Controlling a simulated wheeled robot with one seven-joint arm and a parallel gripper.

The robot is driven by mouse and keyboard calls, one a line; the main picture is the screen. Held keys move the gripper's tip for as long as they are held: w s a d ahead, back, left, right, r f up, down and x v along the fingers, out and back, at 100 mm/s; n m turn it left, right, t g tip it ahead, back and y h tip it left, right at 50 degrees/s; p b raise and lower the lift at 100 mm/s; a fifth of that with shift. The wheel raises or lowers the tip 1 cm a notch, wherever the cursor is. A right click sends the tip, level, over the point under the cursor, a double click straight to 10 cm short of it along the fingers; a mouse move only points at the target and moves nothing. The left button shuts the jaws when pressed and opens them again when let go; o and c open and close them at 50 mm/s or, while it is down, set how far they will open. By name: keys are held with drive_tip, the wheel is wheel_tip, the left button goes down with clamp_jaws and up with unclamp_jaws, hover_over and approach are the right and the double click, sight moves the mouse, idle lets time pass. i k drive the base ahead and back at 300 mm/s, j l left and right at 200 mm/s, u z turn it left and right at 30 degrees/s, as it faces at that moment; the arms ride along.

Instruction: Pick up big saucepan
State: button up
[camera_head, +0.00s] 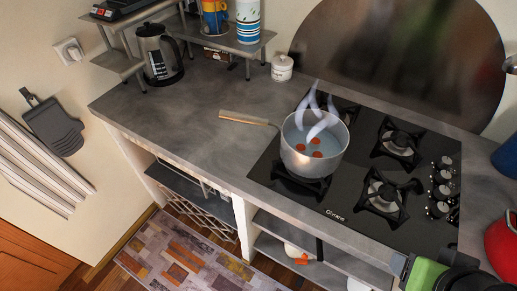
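The big saucepan (311,160) is a silver metal pot standing upright on the front left burner of the black gas hob (345,205). Its wooden handle (247,117) points left over the counter. Several orange-red round pieces sit in liquid inside it, and pale steam rises from it. At the bottom right, a black and green part of my arm (425,273) shows, right of and nearer than the saucepan and apart from it. The fingertips cannot be made out.
The grey counter (185,120) left of the hob is mostly clear. A kettle (159,53) and a tiered shelf (232,43) stand at the back left. A white jar (282,68) is behind the saucepan. A red object (502,245) is at the right edge.

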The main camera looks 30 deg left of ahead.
sight(334, 141)
drive_tip(key=u, duration=1)
drive_tip(key=i+j+u, duration=0.2)
drive_tip(key=j, duration=0.25)
drive_tip(key=i+j+u, duration=0.2)
drive_tip(key=j, duration=0.2)
drive_tip(key=i+j+u, duration=0.25)
drive_tip(key=j, duration=0.15)
drive_tip(key=k+j, duration=0.05)
drive_tip(key=k, duration=0.05)
